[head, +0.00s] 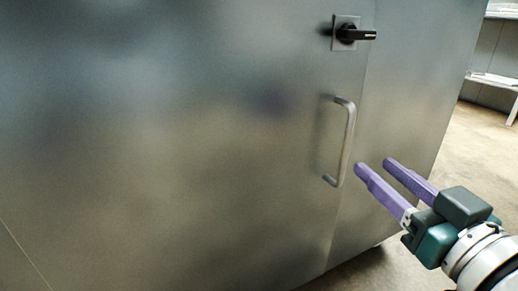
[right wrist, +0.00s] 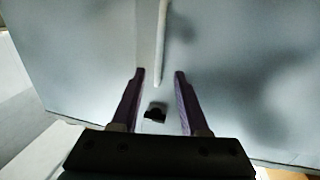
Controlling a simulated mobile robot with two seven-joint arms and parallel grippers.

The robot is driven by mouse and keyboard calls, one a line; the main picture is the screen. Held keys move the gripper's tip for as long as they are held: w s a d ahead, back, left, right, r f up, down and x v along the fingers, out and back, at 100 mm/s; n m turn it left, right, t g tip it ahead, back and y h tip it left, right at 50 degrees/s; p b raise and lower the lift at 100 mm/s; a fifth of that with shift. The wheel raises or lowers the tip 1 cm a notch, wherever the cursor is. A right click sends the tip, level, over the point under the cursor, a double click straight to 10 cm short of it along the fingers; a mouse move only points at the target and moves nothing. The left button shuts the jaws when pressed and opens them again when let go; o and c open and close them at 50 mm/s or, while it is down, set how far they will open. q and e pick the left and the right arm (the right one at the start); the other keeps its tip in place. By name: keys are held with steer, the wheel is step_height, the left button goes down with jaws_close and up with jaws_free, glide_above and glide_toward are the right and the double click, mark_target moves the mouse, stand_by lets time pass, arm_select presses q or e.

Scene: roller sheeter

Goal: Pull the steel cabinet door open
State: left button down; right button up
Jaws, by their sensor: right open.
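The steel cabinet door (head: 190,150) fills most of the head view and looks closed. Its upright bar handle (head: 348,140) is near the door's right edge, below a black turn latch (head: 350,33). My right gripper (head: 375,165) is open and empty, its purple fingers pointing at the door just right of the handle's lower part. In the right wrist view the handle (right wrist: 161,45) stands ahead of the fingertips (right wrist: 160,73), roughly in line with the gap between them, and the black latch (right wrist: 155,113) shows between the fingers. My left gripper is not in view.
The cabinet's right-hand panel (head: 410,100) continues past the door seam. Bare floor (head: 460,150) lies to the right of the cabinet, with a white table or shelf (head: 492,82) at the far right.

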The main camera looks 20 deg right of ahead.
mark_target(349, 144)
steer(key=w+b, duration=0.1)
steer(key=w, duration=0.2)
steer(key=w+b, duration=0.1)
steer(key=w, duration=0.1)
steer(key=w+d+b, duration=0.1)
steer(key=w+b, duration=0.1)
steer(key=w, duration=0.1)
steer(key=shift+w+d+f, duration=0.1)
steer(key=shift+w, duration=0.7)
jaws_close()
stand_by(0.7)
